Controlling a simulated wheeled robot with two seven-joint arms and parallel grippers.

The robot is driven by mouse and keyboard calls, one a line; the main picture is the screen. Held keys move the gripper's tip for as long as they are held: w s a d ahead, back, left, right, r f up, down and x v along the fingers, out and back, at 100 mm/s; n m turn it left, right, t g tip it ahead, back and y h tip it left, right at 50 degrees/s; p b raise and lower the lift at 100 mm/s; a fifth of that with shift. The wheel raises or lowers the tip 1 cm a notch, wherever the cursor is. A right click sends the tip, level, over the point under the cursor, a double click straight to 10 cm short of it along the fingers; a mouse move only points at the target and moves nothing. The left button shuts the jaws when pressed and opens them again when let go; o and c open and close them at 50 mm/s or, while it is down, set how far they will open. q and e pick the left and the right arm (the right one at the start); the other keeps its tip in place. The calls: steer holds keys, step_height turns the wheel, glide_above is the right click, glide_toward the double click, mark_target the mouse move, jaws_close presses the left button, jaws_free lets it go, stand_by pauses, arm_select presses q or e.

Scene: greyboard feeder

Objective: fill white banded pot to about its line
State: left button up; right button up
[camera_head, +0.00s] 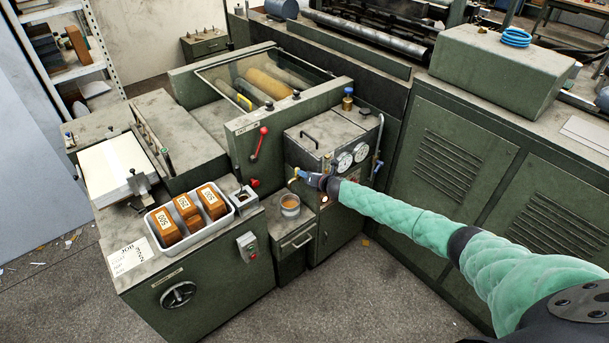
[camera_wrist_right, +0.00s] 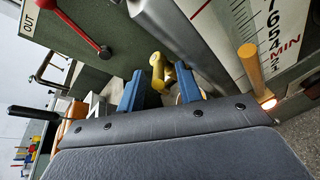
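The white pot (camera_head: 290,211) stands on a small cabinet below the machine's gauges, with brownish-orange contents showing inside. Its band and the level against a line are too small to read. My right gripper (camera_head: 308,179) is above and slightly right of the pot, in front of the gauge panel. In the right wrist view its two blue fingers (camera_wrist_right: 160,88) stand apart on either side of a yellow brass tap or handle (camera_wrist_right: 157,68), with gaps visible. Whether they touch it is unclear. My left gripper is not in view.
Two round gauges (camera_head: 351,157) sit behind my right gripper. A white tray (camera_head: 207,231) with numbered brown blocks stands left of the pot. A red-knobbed lever (camera_head: 259,143) rises above. A yellow rod with a glowing end (camera_wrist_right: 252,68) is close right in the wrist view.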

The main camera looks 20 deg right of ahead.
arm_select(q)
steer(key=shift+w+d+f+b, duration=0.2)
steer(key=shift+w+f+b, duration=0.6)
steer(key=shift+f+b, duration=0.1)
arm_select(e)
steer(key=v, duration=0.5)
steer(key=shift+s+d+r, duration=0.15)
steer(key=shift+s, duration=0.1)
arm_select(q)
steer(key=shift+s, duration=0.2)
